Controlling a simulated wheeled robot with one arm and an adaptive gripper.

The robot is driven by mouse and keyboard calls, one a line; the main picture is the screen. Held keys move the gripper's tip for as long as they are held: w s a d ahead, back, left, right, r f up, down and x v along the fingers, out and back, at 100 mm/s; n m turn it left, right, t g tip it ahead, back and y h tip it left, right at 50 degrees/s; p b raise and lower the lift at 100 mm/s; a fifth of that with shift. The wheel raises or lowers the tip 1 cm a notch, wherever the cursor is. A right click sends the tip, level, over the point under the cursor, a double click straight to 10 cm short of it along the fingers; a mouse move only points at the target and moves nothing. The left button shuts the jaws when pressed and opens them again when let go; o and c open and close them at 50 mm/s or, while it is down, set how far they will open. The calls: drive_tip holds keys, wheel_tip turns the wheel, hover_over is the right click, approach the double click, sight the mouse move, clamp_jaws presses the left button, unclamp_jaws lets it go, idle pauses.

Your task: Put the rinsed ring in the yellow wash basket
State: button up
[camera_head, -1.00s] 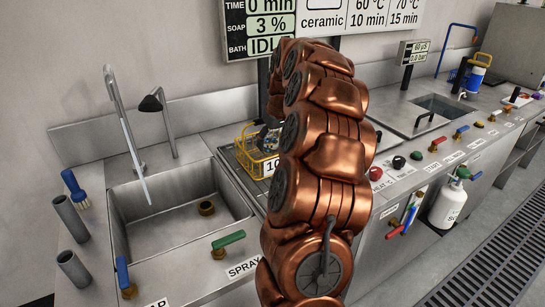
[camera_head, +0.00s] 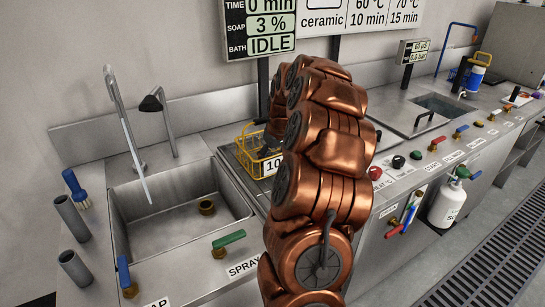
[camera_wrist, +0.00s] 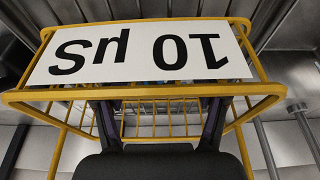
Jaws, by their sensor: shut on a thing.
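The yellow wash basket (camera_head: 252,163) is a wire basket with a white "10" label, standing on the counter right of the sink. In the wrist view, its yellow rim and bars (camera_wrist: 255,88) fill the middle, with the label upside down across them. My gripper (camera_wrist: 158,125) reaches down at the basket. Its dark fingers show below and behind the rim, and its tips are mostly hidden by the label and bars. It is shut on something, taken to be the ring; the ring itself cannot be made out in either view.
The sink (camera_head: 160,225) with a tall tap (camera_head: 122,120) lies left of the basket. A bath display (camera_head: 259,28) reading IDLE stands behind. My arm covers the counter just right of the basket.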

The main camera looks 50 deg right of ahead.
drive_tip(key=o, duration=1.4)
drive_tip(key=shift+f, duration=0.1)
drive_tip(key=shift+o, duration=0.2)
